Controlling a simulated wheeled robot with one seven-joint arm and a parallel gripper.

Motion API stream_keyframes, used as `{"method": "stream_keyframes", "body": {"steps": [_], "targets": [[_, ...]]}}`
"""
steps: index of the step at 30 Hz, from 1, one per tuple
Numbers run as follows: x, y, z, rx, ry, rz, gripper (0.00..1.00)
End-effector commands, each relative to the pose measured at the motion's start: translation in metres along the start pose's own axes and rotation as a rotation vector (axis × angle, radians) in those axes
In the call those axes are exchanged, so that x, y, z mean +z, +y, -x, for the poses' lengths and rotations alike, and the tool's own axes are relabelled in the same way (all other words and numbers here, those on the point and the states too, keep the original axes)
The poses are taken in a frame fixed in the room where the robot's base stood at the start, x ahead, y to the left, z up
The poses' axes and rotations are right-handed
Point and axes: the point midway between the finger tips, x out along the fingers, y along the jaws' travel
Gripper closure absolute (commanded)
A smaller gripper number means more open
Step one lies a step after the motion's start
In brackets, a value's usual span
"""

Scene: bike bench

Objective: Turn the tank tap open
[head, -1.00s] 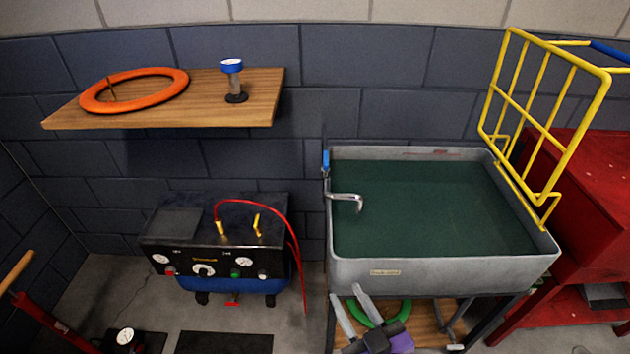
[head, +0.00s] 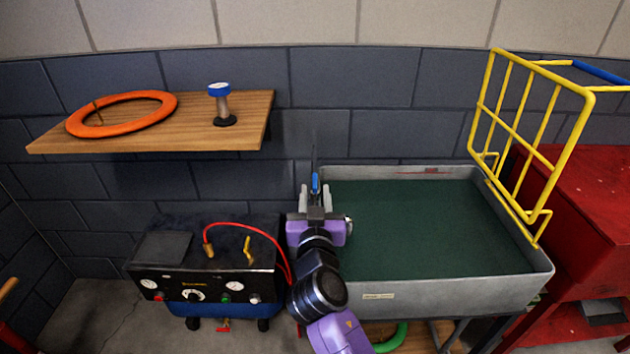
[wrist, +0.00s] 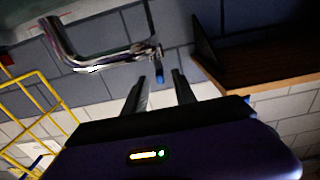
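The tank tap has a blue-tipped lever (head: 315,184) that stands upright at the tank's back left corner. In the wrist view the blue lever (wrist: 159,77) hangs just beyond my fingertips, with the chrome spout (wrist: 100,55) to its left. The grey tank (head: 450,296) holds dark green water. My gripper (head: 316,192) is at the tank's left rim, its fingers on either side of the blue lever in the head view. My arm hides the spout in the head view.
A wooden shelf (head: 170,130) with an orange ring (head: 160,98) and a blue-topped gauge (head: 221,105) is at the left. A compressor (head: 200,275) with a red hose stands below it. A yellow rack (head: 515,135) rises at the tank's right.

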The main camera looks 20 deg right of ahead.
Motion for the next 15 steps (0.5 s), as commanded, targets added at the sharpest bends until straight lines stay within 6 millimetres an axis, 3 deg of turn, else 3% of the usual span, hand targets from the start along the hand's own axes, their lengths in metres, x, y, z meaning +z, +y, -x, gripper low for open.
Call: {"method": "stream_keyframes", "body": {"steps": [6,15], "targets": [[-0.002,0.000,-0.033,0.001,0.000,0.001,0.67],[0.000,0.000,-0.048,-0.001,0.000,0.000,0.67]]}}
